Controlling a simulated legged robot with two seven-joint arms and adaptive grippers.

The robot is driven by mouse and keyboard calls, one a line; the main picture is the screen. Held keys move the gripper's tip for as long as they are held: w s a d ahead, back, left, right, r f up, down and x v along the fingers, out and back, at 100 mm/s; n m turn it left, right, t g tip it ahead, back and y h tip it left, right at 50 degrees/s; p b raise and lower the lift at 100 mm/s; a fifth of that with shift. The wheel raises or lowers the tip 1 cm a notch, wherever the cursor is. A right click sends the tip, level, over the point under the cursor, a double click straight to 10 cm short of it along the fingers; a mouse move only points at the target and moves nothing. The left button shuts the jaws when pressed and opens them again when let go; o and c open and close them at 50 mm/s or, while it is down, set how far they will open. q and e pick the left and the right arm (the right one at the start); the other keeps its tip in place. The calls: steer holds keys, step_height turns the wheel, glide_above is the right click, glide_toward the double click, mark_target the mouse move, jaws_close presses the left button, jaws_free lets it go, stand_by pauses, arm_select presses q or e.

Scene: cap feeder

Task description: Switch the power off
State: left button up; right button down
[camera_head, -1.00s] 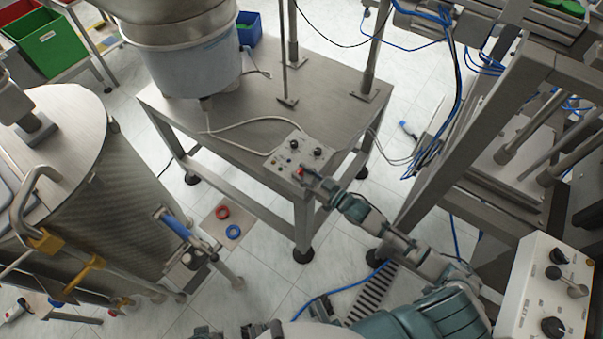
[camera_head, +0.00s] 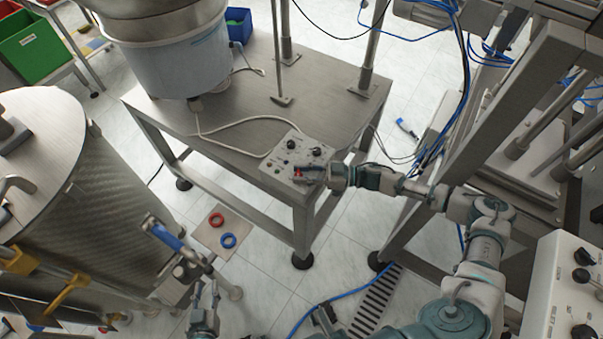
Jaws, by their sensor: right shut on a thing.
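A grey control box (camera_head: 279,160) with black knobs stands on the steel table's front corner. A small red switch (camera_head: 298,173) is on its near side. My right gripper (camera_head: 306,174) reaches in from the right and is shut on the red switch, partly hiding it. My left gripper (camera_head: 206,292) is low in the view, left of centre. Its fingers are apart and point upward, with nothing between them.
A steel table (camera_head: 185,125) carries a large bowl feeder (camera_head: 172,62) and metal posts. A steel drum (camera_head: 95,205) stands at the left. A white control panel (camera_head: 560,280) is at the lower right. Red and blue rings (camera_head: 228,240) lie on a small plate. A frame (camera_head: 470,125) stands right.

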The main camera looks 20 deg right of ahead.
steer(key=shift+w+d+r, duration=0.1)
steer(key=shift+w+r, duration=0.05)
stand_by(0.3)
steer(key=c, duration=0.8)
jaws_free()
steer(key=shift+c, duration=0.2)
step_height(320, 180, up, 10)
steer(key=shift+d, duration=0.1)
